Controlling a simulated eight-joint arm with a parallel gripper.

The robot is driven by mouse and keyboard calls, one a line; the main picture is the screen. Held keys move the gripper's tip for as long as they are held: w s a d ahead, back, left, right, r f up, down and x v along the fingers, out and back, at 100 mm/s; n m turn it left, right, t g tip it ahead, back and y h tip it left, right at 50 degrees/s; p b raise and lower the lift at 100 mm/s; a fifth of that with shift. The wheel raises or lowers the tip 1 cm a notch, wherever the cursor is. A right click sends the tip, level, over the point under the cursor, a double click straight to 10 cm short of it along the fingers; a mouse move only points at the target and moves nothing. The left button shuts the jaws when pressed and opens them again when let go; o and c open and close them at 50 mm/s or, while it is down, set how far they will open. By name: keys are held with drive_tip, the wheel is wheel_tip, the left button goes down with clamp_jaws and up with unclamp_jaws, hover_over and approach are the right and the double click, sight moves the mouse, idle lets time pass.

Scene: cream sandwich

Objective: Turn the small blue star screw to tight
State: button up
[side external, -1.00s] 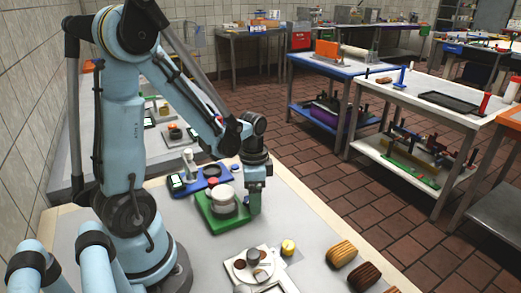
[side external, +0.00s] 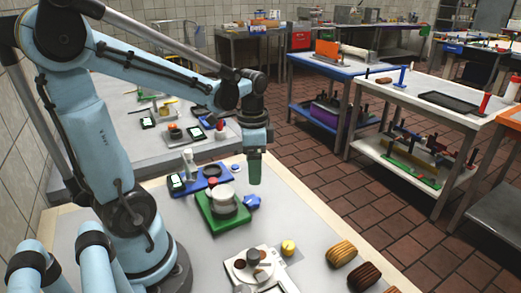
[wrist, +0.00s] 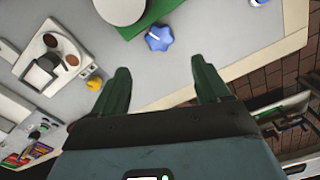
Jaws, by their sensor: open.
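The small blue star screw (side external: 252,202) sits at the right edge of the green base (side external: 218,222), which carries a white round part (side external: 224,194). In the wrist view the blue star screw (wrist: 159,37) shows a white mark on top and lies beyond and between my fingertips. My gripper (side external: 254,182), with green fingers, is above the screw and clear of it. In the wrist view my gripper (wrist: 163,82) is open with nothing between its fingers.
A blue base (side external: 199,186) with a small display stands behind the green one. A white plate (side external: 240,268) with round pieces and a yellow knob (side external: 288,247) are in front. Brown ridged cookies (side external: 341,253) lie at the right. Bare table surrounds the screw's right side.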

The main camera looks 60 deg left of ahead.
sight(251, 200)
drive_tip(key=shift+r, duration=1.5)
drive_tip(key=shift+s, duration=0.1)
drive_tip(key=s+n+t, duration=0.1)
drive_tip(key=s+n, duration=0.1)
drive_tip(key=s+n+t, duration=0.3)
drive_tip(key=s, duration=0.1)
drive_tip(key=shift+d+f+n+y, duration=0.2)
drive_tip(key=shift+f+n+y, duration=0.1)
drive_tip(key=shift+f+n, duration=0.1)
drive_tip(key=shift+t, duration=0.3)
drive_tip(key=shift+x, duration=6)
drive_tip(key=shift+f, duration=0.1)
